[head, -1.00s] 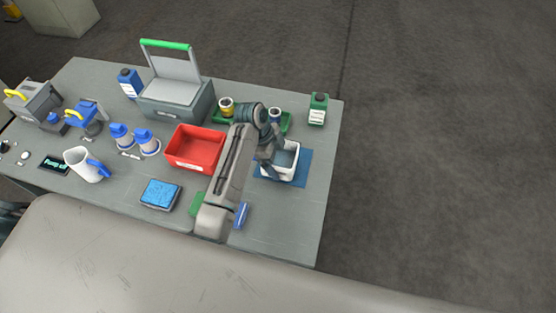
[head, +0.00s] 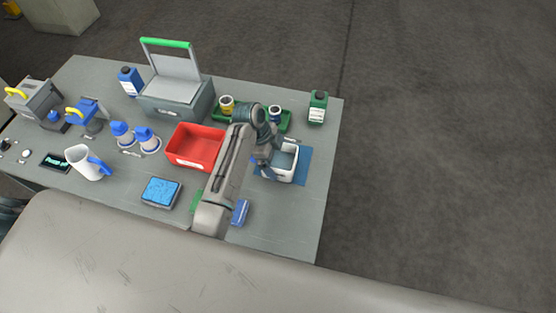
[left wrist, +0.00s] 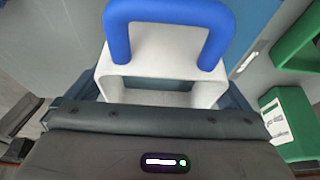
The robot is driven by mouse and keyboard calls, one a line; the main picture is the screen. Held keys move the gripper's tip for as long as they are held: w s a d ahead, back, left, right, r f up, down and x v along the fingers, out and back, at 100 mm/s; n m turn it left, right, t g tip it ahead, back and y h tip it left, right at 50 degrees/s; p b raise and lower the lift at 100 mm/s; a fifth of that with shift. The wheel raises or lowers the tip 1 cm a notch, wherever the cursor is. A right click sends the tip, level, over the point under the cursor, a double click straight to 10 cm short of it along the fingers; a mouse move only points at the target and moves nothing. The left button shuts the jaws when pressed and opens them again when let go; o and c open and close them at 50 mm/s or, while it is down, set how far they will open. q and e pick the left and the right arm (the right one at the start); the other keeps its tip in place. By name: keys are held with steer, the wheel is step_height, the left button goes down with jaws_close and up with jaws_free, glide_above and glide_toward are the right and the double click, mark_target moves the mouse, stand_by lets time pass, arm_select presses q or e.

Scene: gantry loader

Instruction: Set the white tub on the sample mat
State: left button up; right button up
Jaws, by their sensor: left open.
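The white tub (head: 294,165) sits on the blue sample mat (head: 304,168) at the right of the bench and looks upright. The tub's left side is partly hidden by my left gripper (head: 265,165), which is open just to the left of it. In the left wrist view, the tub (left wrist: 160,72) has a blue arched handle (left wrist: 120,30) and stands right in front of my open left gripper (left wrist: 165,97). The mat (left wrist: 252,22) shows beyond the tub there. I cannot tell whether the fingers touch the tub. My right gripper is not in view.
A red bin (head: 195,161) stands left of my arm. The bench's right edge is close to the mat.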

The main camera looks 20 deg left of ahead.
arm_select(q)
steer(key=b+v, duration=0.1)
steer(key=v, duration=0.8)
steer(key=shift+a+r+b, duration=0.2)
steer(key=shift+r+b, duration=0.1)
steer(key=shift+a+r, duration=0.15)
steer(key=shift+r, duration=0.25)
